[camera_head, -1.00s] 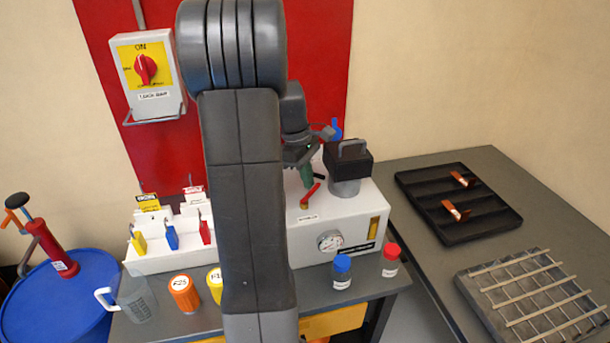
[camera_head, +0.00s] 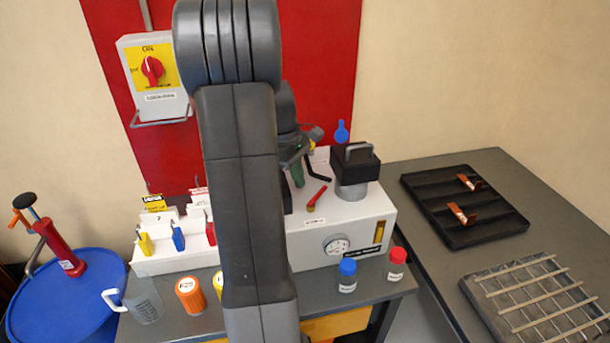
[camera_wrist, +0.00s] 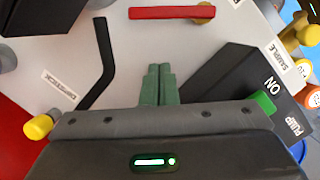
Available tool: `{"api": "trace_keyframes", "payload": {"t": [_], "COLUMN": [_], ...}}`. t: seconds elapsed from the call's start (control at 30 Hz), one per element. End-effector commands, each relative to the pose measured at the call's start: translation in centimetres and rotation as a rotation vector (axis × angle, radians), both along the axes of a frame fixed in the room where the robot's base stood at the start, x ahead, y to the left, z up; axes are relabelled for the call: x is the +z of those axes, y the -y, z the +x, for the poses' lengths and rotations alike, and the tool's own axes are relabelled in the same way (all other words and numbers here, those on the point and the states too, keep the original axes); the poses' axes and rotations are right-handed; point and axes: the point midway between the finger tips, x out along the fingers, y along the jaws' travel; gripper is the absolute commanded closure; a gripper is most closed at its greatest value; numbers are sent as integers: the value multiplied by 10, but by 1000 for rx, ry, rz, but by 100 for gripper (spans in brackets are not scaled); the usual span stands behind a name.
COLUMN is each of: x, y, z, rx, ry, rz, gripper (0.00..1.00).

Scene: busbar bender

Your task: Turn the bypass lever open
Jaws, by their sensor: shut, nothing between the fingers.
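The red lever (camera_head: 317,197) lies on the top of the white machine box (camera_head: 368,215), on a brass pivot at its near end. It also shows in the wrist view as a red bar (camera_wrist: 170,12) at the top, with the brass pivot at its right end. My gripper (camera_head: 298,176) is above the box, left of the red lever. In the wrist view its green fingers (camera_wrist: 158,85) are together and empty, apart from the red lever in the picture. The label beside the red lever is too small or cut off to read.
A black bent handle (camera_wrist: 101,65) lies left of my fingers. A black pump switch box (camera_wrist: 255,75) with a green button (camera_wrist: 263,103) is to their right. A black block (camera_head: 355,163) stands behind the red lever. My arm hides the box's left part.

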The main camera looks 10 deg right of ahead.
Motion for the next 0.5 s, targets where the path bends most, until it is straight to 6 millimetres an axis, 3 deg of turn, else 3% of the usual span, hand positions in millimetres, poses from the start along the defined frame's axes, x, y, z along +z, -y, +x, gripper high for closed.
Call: {"api": "trace_keyframes", "payload": {"t": [0.3, 0.5], "x": [62, 89], "y": [-16, -21], "z": [14, 18], "rx": [0, 0], "ry": [5, 3], "rz": [0, 0], "gripper": [100, 100]}}
